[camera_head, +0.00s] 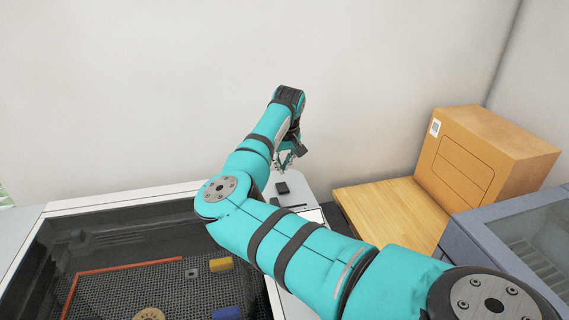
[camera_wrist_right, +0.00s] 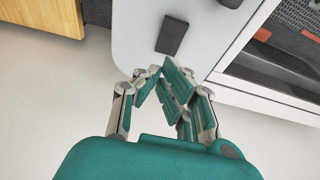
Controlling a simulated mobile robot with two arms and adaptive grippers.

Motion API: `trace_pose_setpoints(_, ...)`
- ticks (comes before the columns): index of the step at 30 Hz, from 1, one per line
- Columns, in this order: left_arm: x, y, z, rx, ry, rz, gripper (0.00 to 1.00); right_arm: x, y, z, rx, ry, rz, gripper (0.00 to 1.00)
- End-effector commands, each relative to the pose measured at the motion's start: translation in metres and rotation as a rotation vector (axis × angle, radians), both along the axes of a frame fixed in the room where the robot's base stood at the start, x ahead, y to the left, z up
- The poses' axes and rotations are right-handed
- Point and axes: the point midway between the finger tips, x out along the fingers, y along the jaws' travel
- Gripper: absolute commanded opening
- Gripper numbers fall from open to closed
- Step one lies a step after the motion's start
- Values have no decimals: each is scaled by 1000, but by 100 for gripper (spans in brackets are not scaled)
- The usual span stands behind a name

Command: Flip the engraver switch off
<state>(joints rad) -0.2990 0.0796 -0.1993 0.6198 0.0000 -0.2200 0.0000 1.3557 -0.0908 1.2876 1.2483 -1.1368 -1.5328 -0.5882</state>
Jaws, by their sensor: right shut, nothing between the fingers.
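The engraver (camera_head: 120,194) is a light grey machine with a dark glass lid, at the lower left in the head view. A dark switch (camera_head: 282,188) sits on its top at the right end; the right wrist view shows a dark rocker-like block (camera_wrist_right: 172,35) on the pale panel. Whether it is on or off I cannot tell. My right gripper (camera_head: 286,165) is shut and empty, near the switch. In the right wrist view its fingertips (camera_wrist_right: 161,70) are just below the block in the picture, seemingly apart from it. My left gripper is not in view.
A wooden bench (camera_head: 385,212) with a cardboard box (camera_head: 485,150) stands to the right. A blue-grey machine with a clear lid (camera_head: 525,235) is at the lower right. A white wall (camera_head: 150,80) is behind. My right arm covers part of the engraver.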

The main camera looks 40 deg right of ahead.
Motion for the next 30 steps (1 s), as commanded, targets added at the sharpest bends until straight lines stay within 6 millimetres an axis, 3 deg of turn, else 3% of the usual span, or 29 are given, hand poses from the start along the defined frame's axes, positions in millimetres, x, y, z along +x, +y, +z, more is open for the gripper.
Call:
trace_pose_setpoints(6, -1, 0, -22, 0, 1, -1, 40, -3, 2, 39, -2, -3, 1, 0)
trace_pose_setpoints(15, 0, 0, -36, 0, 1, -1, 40, -8, 4, 87, -1, -1, 1, 0)
trace_pose_setpoints(20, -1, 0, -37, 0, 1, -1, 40, -9, 5, 97, 0, 1, 1, 0)
trace_pose_setpoints(30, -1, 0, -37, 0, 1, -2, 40, -9, 5, 98, 0, 1, 1, 0)
